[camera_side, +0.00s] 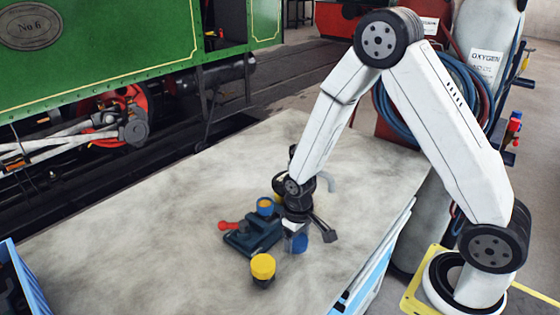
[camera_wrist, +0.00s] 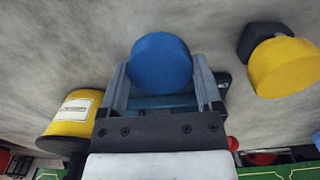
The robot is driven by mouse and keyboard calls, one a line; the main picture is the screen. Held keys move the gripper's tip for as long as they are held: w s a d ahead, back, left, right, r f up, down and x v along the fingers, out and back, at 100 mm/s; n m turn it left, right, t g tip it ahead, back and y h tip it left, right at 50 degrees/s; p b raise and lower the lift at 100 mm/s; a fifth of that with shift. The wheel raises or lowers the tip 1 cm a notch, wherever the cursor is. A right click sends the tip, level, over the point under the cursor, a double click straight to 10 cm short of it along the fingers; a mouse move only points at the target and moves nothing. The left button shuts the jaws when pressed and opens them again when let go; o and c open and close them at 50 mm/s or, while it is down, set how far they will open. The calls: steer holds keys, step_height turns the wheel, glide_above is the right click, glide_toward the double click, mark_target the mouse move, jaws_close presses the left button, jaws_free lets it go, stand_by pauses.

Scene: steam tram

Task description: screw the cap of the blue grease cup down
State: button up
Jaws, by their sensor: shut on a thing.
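The blue cap (camera_wrist: 160,63) sits between the two fingers of my gripper (camera_wrist: 163,85), which is shut on it. In the side view the blue cap (camera_side: 300,243) shows low under my gripper (camera_side: 296,236), in front of and right of a dark teal vise (camera_side: 252,238). A small round piece, blue and brass-coloured (camera_side: 265,206), stands upright on the vise. The cap looks apart from this piece. I cannot tell whether the cap touches the table. In the wrist view my gripper hides most of the vise.
A yellow-capped cup (camera_side: 263,267) with a dark base stands in front of the vise; it also shows in the wrist view (camera_wrist: 285,66). A yellow labelled container (camera_wrist: 72,117) is left there. A red handle (camera_side: 228,225) sticks out from the vise.

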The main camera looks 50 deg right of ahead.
mark_target(297, 240)
steer(key=shift+r, duration=1.75)
steer(key=shift+r, duration=0.1)
step_height(297, 240, up, 12)
steer(key=r, duration=0.1)
steer(key=w+d, duration=0.2)
steer(key=w, duration=1)
steer(key=f, duration=0.5)
steer(key=shift+a+f, duration=0.25)
steer(key=shift+f, duration=0.2)
steer(key=shift+f, duration=1.4)
